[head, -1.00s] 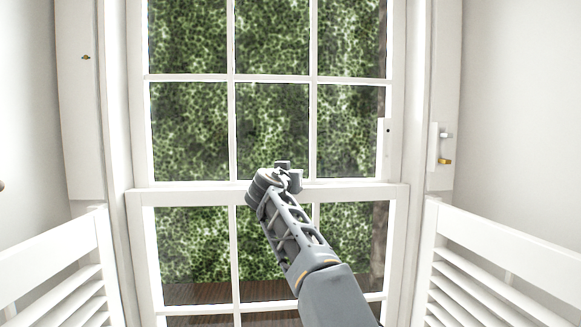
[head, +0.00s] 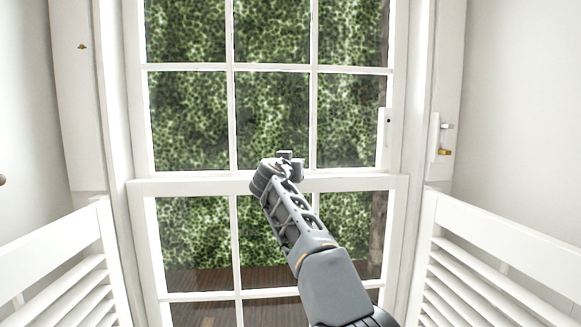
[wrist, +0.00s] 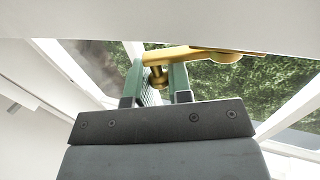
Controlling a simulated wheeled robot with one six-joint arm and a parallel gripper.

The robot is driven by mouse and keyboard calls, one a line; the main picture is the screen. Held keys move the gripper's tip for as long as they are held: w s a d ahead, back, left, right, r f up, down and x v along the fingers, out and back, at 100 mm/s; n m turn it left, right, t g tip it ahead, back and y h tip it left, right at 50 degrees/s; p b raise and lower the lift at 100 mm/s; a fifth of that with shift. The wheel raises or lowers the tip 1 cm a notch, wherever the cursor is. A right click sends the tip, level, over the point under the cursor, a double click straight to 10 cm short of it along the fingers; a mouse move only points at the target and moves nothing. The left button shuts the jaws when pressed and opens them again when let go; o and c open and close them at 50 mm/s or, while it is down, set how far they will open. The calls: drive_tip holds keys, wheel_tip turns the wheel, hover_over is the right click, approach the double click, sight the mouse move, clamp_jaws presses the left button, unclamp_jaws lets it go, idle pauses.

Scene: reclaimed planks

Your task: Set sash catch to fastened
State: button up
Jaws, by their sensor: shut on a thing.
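The brass sash catch (wrist: 190,52) shows in the wrist view, under the white rail edge at the top. Its arm runs sideways from a round part on the right to a small knob on the left. My gripper (wrist: 159,75) has its two green-sided fingers on either side of that knob, shut on it. In the head view my gripper (head: 286,162) is at the middle of the window's meeting rail (head: 350,182) and hides the catch. I cannot tell from these views whether the catch is fastened.
White louvred shutters stand open at the left (head: 60,250) and right (head: 490,250), flanking the window. A white fitting with a brass piece (head: 444,152) is on the right frame. Window panes with foliage beyond lie behind my arm.

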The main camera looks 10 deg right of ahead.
drive_tip(key=shift+w+d+n+t+y, duration=0.2)
drive_tip(key=shift+w+n+t+y, duration=0.1)
drive_tip(key=shift+n+y, duration=0.55)
clamp_jaws()
drive_tip(key=shift+w+n+y, duration=0.2)
drive_tip(key=shift+n+y, duration=0.05)
drive_tip(key=shift+y, duration=0.5)
drive_tip(key=y+p, duration=0.1)
drive_tip(key=n+y+p, duration=0.1)
drive_tip(key=shift+w+r+n+t+y, duration=0.2)
drive_tip(key=shift+w+n+t+y, duration=0.1)
drive_tip(key=shift+w, duration=0.05)
drive_tip(key=shift+f+n+y+p, duration=0.2)
drive_tip(key=shift+n+y+p, duration=0.1)
drive_tip(key=shift+y+p, duration=0.2)
drive_tip(key=shift+w, duration=0.1)
drive_tip(key=o, duration=0.8)
unclamp_jaws()
drive_tip(key=s+b, duration=0.8)
drive_tip(key=s, duration=0.5)
drive_tip(key=shift+s, duration=0.4)
